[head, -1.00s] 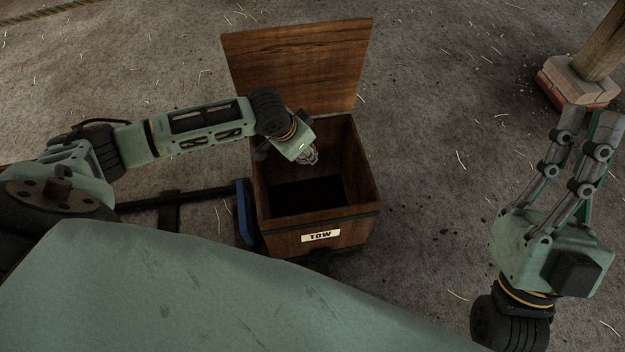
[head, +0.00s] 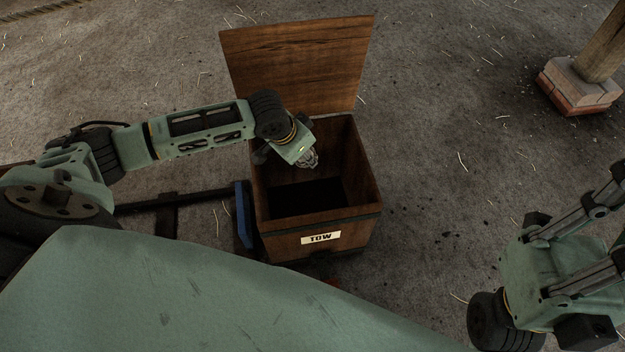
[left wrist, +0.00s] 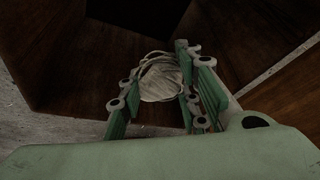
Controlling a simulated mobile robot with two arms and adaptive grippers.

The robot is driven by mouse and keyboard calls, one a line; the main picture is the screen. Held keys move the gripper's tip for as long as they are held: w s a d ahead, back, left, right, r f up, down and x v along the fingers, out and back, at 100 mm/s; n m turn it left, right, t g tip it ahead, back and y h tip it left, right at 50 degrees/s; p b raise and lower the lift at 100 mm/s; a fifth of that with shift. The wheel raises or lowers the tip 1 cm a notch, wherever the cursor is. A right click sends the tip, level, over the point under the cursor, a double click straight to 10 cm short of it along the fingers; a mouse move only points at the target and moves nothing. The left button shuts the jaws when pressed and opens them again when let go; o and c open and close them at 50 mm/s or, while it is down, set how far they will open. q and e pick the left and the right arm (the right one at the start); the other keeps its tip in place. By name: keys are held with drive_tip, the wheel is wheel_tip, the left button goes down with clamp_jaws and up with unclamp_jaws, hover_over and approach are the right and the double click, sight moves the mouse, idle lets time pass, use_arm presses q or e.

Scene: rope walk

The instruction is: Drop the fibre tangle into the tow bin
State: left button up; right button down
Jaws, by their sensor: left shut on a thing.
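The tow bin (head: 318,222) is a dark wooden box with a TOW label on its front and its lid (head: 297,65) standing open at the back. My left gripper (head: 311,160) is over the bin's opening, pointing down into it. In the left wrist view the pale, stringy fibre tangle (left wrist: 160,80) sits between the green fingers of my left gripper (left wrist: 158,88), which is shut on it. The bin's wooden walls (left wrist: 72,60) surround it there. In the head view the tangle is mostly hidden by the gripper. My right gripper is at the right edge, its fingertips cut off.
A blue upright piece (head: 244,213) and dark rails (head: 168,203) stand against the bin's left side. A wooden post on a brick footing (head: 578,85) is at the upper right. The floor right of the bin is clear, with scattered straw.

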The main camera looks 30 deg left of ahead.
use_arm(q)
drive_tip(key=o, duration=1)
drive_tip(key=shift+c, duration=0.2)
drive_tip(key=v, duration=1.2)
